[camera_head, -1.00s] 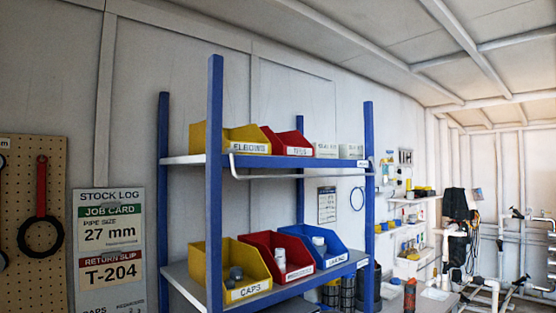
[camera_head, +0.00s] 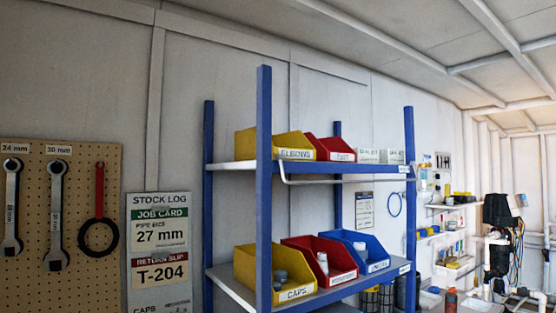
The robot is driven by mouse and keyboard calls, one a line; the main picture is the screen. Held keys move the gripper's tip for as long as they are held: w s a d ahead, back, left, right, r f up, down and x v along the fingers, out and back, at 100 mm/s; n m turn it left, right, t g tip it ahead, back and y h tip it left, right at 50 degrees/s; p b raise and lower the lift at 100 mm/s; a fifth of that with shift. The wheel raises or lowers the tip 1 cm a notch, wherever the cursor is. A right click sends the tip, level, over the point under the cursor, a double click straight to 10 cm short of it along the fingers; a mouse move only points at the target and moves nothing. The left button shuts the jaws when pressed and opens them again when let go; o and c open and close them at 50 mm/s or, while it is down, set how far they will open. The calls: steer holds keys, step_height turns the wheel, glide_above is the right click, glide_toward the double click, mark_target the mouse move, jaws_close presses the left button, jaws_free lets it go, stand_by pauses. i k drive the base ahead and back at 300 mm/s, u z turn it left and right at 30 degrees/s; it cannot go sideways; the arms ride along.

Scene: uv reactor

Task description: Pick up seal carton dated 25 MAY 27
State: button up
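Two small pale cartons stand side by side at the right end of the upper shelf of the blue rack. The left carton (camera_head: 369,156) and the right carton (camera_head: 396,156) have small dark print on their fronts. The print is too small for me to read a date, so I cannot tell which is dated 25 MAY 27. My gripper is not in view.
The rack's upper shelf (camera_head: 340,168) also holds a yellow bin (camera_head: 262,143) and a red bin (camera_head: 316,146). A rail runs along its front. The lower shelf holds yellow, red and blue bins. A pegboard (camera_head: 85,230) with wrenches and a stock log board (camera_head: 157,199) are at left.

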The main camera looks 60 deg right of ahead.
mark_target(364, 155)
steer(key=u, duration=0.45)
steer(key=k, duration=1.4)
steer(key=z, duration=2)
